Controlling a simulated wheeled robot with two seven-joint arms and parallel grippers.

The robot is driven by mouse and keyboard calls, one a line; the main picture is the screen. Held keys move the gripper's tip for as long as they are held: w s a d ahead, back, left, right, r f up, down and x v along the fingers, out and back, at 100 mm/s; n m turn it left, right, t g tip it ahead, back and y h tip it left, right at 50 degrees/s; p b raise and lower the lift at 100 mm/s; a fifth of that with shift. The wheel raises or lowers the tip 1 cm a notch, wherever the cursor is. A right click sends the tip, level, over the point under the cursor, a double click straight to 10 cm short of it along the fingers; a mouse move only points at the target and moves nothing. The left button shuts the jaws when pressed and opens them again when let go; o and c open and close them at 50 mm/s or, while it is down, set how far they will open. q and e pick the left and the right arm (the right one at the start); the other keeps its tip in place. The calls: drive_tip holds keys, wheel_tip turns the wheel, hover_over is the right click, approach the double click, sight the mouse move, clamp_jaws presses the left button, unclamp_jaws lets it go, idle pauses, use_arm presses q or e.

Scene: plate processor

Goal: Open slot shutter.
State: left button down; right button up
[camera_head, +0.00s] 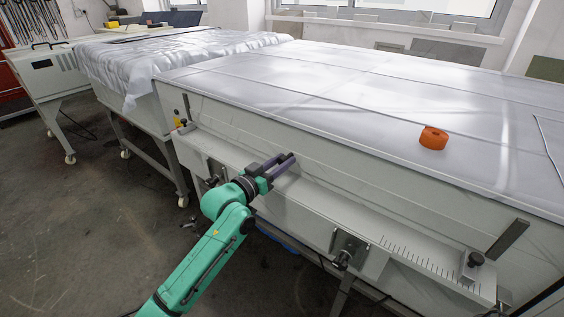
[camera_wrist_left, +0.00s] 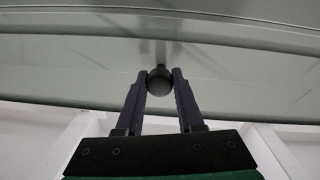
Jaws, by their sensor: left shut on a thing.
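The plate processor (camera_head: 300,125) is a long light-grey machine with a shiny top. A long slot shutter (camera_head: 330,200) runs along its front face; I cannot tell how far it stands open. My left gripper (camera_head: 282,162) is at the front, left of the shutter's middle. In the left wrist view, its two dark fingers (camera_wrist_left: 160,82) are shut on a round black knob (camera_wrist_left: 159,86), one on each side. The knob is hidden by the fingers in the head view. My right gripper is in neither view.
An orange roll (camera_head: 433,138) lies on the machine's top. A plastic-covered machine (camera_head: 185,55) stands at the back left. Floor (camera_head: 80,220) is clear at the left.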

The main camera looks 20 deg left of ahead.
use_arm(q)
wheel_tip(320, 180, up, 5)
drive_tip(key=p, duration=0.4)
drive_tip(key=shift+f, duration=0.2)
drive_tip(key=c, duration=0.5)
unclamp_jaws()
drive_tip(key=shift+c, duration=0.2)
drive_tip(key=shift+f, duration=0.1)
